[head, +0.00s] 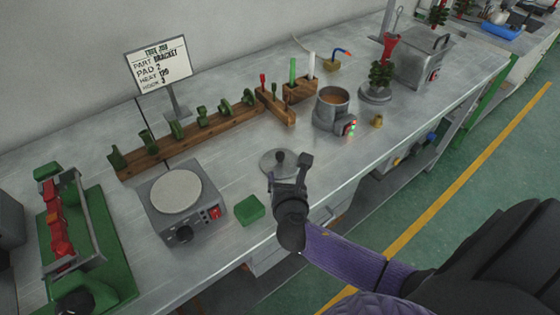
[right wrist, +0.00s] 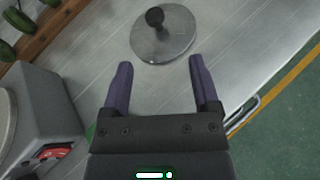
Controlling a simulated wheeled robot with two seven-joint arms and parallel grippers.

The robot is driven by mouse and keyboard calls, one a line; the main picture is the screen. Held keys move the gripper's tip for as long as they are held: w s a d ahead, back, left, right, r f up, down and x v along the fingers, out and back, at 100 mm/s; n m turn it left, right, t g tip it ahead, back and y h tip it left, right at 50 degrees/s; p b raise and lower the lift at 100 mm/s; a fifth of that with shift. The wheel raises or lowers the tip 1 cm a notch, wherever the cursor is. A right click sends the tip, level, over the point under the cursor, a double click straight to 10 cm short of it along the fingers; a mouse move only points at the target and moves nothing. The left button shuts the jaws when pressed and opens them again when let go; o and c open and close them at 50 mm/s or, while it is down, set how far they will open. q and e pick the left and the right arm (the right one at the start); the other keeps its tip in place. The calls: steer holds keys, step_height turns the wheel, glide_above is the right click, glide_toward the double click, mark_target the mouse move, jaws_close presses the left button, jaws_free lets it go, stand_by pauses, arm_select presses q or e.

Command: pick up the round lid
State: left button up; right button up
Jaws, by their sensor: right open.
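The round lid (head: 269,163) is a flat grey metal disc with a dark knob, lying on the metal bench near its front edge. It also shows in the right wrist view (right wrist: 172,42), ahead of the fingers, with the knob (right wrist: 155,17) standing up. My right gripper (head: 290,162) is over the bench at the lid, hiding part of it in the head view. In the right wrist view its two purple fingers (right wrist: 160,80) are open with nothing between them, and the lid lies beyond their tips. My left gripper is not in view.
A hot plate (head: 180,205) and a green block (head: 249,209) stand left of the lid. A wooden rack (head: 150,160) with green pieces runs behind. A wax pot (head: 333,105) stands at the back right. A red-and-green fixture (head: 100,240) is at far left.

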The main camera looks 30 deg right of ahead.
mark_target(281, 158)
steer(key=b+x, duration=0.1)
steer(key=x, duration=0.2)
steer(key=b+x, duration=0.1)
steer(key=x, duration=0.2)
steer(key=b+x, duration=0.2)
steer(key=x, duration=0.1)
steer(key=shift+w+r, duration=0.2)
steer(key=shift+w, duration=0.25)
steer(key=shift+r, duration=0.1)
jaws_close()
